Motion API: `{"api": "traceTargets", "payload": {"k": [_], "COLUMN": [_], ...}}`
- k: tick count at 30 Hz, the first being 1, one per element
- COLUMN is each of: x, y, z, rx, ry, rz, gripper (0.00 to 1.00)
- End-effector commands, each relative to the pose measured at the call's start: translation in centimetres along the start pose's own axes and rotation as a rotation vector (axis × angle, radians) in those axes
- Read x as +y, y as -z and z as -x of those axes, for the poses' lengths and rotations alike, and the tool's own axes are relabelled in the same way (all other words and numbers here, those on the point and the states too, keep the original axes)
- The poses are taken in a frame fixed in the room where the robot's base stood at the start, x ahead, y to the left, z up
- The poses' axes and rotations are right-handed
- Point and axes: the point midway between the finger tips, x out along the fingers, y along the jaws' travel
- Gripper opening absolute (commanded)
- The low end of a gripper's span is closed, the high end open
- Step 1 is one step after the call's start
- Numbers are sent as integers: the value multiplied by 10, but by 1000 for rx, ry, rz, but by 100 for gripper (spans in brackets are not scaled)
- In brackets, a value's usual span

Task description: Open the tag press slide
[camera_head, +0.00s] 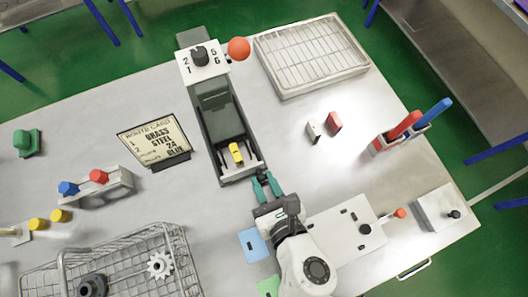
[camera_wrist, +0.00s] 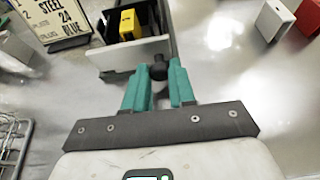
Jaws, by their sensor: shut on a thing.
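In the wrist view the slide's pale front plate (camera_wrist: 128,56) carries a dark round knob (camera_wrist: 159,71). My gripper (camera_head: 264,178) is at this front plate, its teal fingers shut on the knob. The fingers partly hide the knob; in the head view it cannot be made out.
A wire basket (camera_head: 62,262) stands at the lower left, and a route card (camera_head: 153,139) left of the press. Small white and red blocks (camera_head: 334,122) lie to the right. A grey tray (camera_head: 312,55) is at the back. The table between press and small blocks is clear.

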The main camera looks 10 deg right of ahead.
Motion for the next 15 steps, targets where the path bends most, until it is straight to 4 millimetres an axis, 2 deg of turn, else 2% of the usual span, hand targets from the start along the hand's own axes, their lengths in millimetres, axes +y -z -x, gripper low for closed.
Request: {"api": "traceTargets", "payload": {"k": [1,8,15], "x": [0,0,0], "y": [0,0,0], "z": [0,0,0], "rx": [1,0,0], "ry": [0,0,0], "rz": [0,0,0], "gripper": [27,49,50]}}
